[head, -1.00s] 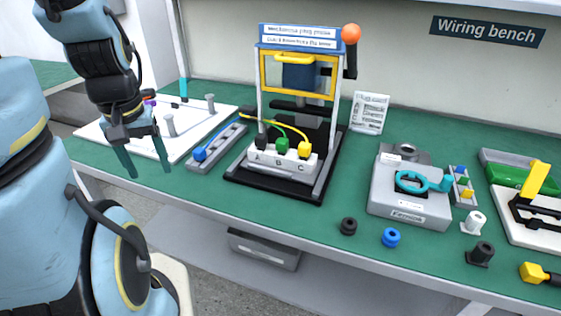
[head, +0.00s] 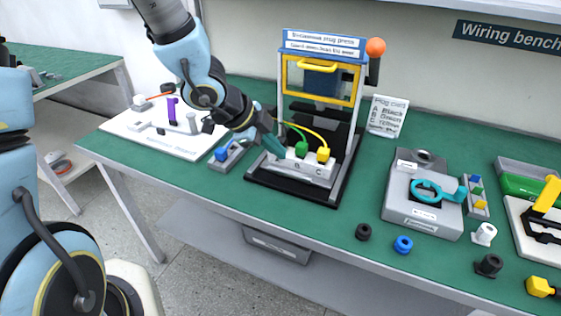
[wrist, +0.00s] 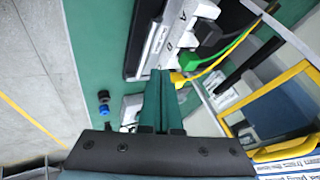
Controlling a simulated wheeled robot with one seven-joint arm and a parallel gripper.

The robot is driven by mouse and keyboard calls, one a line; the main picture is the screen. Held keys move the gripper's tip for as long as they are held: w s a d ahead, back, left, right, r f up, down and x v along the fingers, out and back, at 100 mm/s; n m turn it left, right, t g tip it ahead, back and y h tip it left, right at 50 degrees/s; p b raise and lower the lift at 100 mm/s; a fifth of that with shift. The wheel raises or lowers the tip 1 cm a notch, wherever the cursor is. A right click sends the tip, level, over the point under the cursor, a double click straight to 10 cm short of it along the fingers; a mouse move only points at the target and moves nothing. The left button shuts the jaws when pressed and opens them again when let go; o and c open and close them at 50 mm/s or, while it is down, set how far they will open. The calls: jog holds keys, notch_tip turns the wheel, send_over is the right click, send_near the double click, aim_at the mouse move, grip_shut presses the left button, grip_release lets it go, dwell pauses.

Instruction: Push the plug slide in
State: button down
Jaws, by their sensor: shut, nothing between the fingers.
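The plug slide (head: 302,167) is a white block marked with letters, at the front of the press (head: 318,100) on its black base. Its green plug (head: 302,148) and yellow plug (head: 323,154) stand in it with wires; the black plug at its left end is hidden by my gripper in the head view. My gripper (head: 274,146) is shut and empty, its teal fingertips at the left end of the slide. The wrist view shows the closed fingers (wrist: 160,92) close to the slide (wrist: 184,30); I cannot tell whether they touch it.
The press has a yellow-framed guard (head: 318,80) and an orange-knobbed lever (head: 375,58). A grey fixture with a teal ring (head: 425,197) stands to the right. A black bushing (head: 363,231) and a blue one (head: 403,245) lie near the front edge. A white board (head: 160,140) lies left.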

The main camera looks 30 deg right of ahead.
jog(key=s, duration=0.1)
jog(key=b, duration=0.3)
send_near(311, 176)
jog(key=shift+m, duration=0.3)
jog(key=x, duration=0.5)
jog(key=shift+w+d+f, duration=0.1)
jog(key=shift+w+f, duration=0.05)
jog(key=shift+f, duration=0.15)
